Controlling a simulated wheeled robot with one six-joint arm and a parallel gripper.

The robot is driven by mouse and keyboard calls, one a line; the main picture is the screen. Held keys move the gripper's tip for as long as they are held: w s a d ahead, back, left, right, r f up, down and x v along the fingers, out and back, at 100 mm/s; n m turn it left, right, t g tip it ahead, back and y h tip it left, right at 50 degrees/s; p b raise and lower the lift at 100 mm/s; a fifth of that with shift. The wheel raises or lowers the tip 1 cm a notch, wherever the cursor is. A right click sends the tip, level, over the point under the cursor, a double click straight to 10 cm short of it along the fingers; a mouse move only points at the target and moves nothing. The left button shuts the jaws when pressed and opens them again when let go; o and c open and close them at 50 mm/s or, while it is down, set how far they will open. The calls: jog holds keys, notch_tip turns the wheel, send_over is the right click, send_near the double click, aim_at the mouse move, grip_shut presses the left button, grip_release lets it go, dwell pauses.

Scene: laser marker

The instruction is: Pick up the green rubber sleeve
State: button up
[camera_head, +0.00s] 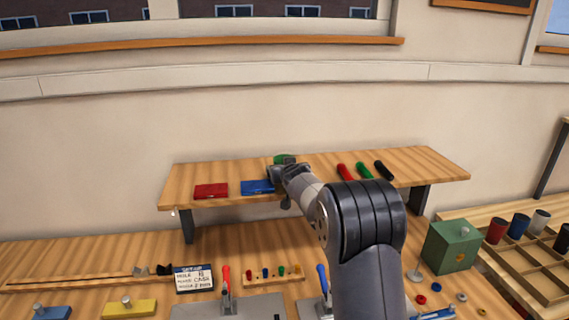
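A slim dark green piece (364,171), which looks like the green rubber sleeve, lies on the raised wooden shelf (440,168). It lies between a similar red piece (346,172) and a black one (384,170). My gripper (284,170) is over the middle of the shelf, to the left of these pieces and apart from them. Another green object (285,158) shows just behind my gripper, mostly hidden by it; I cannot tell its shape or whether my gripper touches it. The fingers are too small and dark to tell if they are open.
A red block (211,191) and a blue block (257,187) lie on the shelf's left part. Below, the bench holds clamps, a label card (194,279) and a green box (451,246). A divided wooden tray (529,272) stands at right. My arm hides the bench's middle.

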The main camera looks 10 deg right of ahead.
jog(key=c, duration=1.2)
jog(key=shift+o, duration=0.2)
jog(key=shift+r, duration=0.1)
notch_tip(320, 180, up, 10)
jog(key=p, duration=0.7)
jog(key=shift+f, duration=0.2)
